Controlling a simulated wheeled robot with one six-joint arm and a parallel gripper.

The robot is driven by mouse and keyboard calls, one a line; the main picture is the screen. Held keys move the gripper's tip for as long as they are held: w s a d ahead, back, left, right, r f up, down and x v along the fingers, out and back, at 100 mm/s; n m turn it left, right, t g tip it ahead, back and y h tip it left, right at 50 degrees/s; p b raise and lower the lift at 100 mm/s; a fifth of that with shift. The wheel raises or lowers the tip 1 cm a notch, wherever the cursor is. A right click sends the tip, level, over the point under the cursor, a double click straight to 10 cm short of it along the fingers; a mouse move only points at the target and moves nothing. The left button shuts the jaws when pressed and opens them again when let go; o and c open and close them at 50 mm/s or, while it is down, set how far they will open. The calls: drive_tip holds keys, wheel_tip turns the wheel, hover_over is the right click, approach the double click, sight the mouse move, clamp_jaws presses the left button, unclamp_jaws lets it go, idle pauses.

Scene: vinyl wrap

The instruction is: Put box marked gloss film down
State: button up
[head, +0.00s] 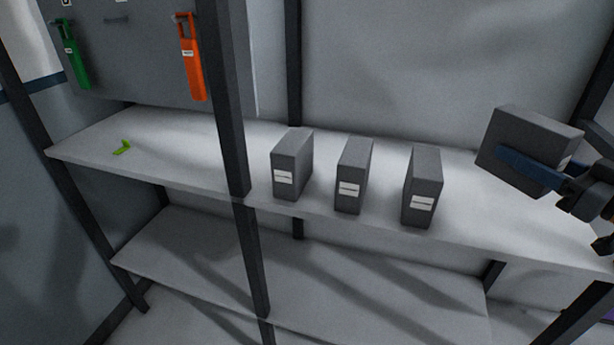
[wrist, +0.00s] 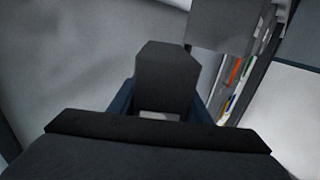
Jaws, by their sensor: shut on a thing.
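My gripper (head: 535,165) is shut on a dark grey box (head: 523,138) at the right of the head view. The box is held tilted, above the right part of the upper shelf (head: 480,215). In the wrist view the box (wrist: 166,75) sits between the two blue fingers of my gripper (wrist: 167,100). Its label is mostly hidden, so I cannot read whether it says gloss film. Three similar grey boxes stand upright in a row on the shelf: a left one (head: 291,165), a middle one (head: 353,177) and a right one (head: 422,188). Their white labels are too small to read.
A dark post (head: 228,110) rises at the shelf's front, left of the row. Green (head: 76,55) and orange (head: 191,60) tools hang on a grey panel behind. The shelf right of the row looks clear.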

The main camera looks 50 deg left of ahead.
drive_tip(key=shift+w+a+f, duration=0.15)
drive_tip(key=shift+f, duration=0.55)
drive_tip(key=shift+a+f, duration=0.1)
drive_tip(key=shift+f, duration=0.15)
drive_tip(key=shift+f+p, duration=1.05)
drive_tip(key=shift+f, duration=3.65)
drive_tip(key=shift+f, duration=0.1)
drive_tip(key=o, duration=1.2)
drive_tip(key=shift+f, duration=0.1)
drive_tip(key=shift+c, duration=0.2)
drive_tip(key=shift+o, duration=0.2)
